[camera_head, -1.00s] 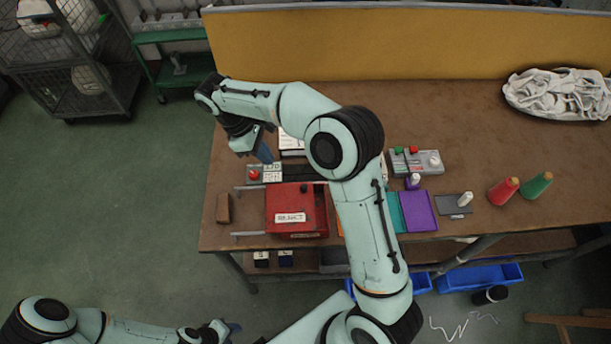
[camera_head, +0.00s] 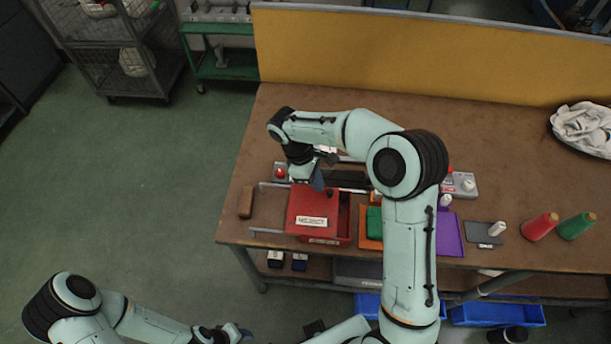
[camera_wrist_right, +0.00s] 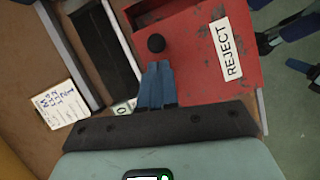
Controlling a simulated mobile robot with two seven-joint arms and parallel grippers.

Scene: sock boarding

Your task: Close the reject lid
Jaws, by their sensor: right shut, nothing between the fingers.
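The red reject box (camera_head: 344,228) stands near the table's front edge. The lid's black knob (camera_head: 329,193) also shows in the wrist view (camera_wrist_right: 156,43). My right gripper (camera_head: 318,182) is shut and empty. Its blue fingertips (camera_wrist_right: 157,70) are just left of the knob in the head view; whether they touch it I cannot tell. My left gripper (camera_head: 240,334) is low at the bottom edge, away from the table; its fingers are unclear.
Two rails (camera_head: 266,231) stick out left of the box. A brown block (camera_head: 246,202) lies farther left. Green, orange and purple (camera_head: 449,233) pieces lie right of the box, partly behind my right arm. A grey button panel (camera_head: 462,186) and thread cones (camera_head: 541,226) are farther right.

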